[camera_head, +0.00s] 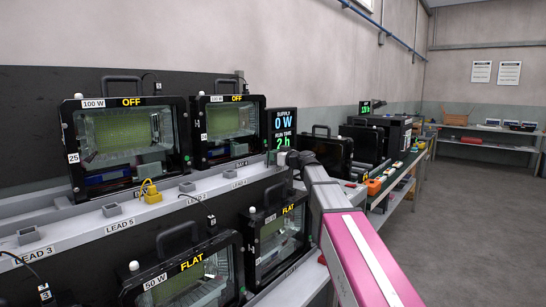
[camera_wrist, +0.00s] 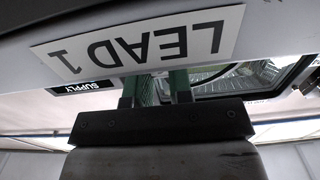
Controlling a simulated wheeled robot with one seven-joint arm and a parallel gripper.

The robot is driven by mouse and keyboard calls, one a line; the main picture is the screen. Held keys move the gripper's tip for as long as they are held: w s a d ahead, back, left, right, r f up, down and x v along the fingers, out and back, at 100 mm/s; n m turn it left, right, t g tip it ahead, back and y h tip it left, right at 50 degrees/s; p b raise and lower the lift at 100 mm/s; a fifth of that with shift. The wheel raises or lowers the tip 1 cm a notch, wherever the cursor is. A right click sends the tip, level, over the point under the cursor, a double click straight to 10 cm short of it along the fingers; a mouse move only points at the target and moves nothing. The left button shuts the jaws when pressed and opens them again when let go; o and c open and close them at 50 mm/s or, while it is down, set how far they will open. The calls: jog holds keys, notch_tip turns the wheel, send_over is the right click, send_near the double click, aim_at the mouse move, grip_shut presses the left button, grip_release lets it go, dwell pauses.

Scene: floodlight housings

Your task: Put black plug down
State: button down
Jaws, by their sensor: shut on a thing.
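My gripper (camera_head: 290,158) is at the far end of the grey lead rail (camera_head: 75,240), near the supply display. In the wrist view its two green fingers (camera_wrist: 161,88) reach behind the edge of a panel with an upside-down LEAD 1 label (camera_wrist: 138,46). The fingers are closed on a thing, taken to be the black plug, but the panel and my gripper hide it. I cannot tell whether it touches a socket. Grey sockets, such as one by LEAD 5 (camera_head: 112,210), stand along the rail. A yellow plug (camera_head: 151,193) sits on it.
Floodlights marked OFF (camera_head: 125,140) stand behind the rail, and ones marked FLAT (camera_head: 185,280) stand below it. The supply display (camera_head: 283,130) reads 0 W and stands close to my gripper. A bench with black cases (camera_head: 365,143) extends beyond; the floor at right is clear.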

jog(key=shift+f, duration=0.4)
jog(key=shift+s+f, duration=0.15)
jog(key=shift+f, duration=0.2)
jog(key=c, duration=1)
grip_release()
jog(key=shift+s+f, duration=0.1)
jog(key=shift+c, duration=0.2)
jog(key=shift+d, duration=0.1)
jog(key=shift+w+r, duration=0.2)
jog(key=shift+r, duration=0.3)
jog(key=v, duration=1.1)
jog(key=shift+s+d+r, duration=0.3)
jog(key=shift+r, duration=0.05)
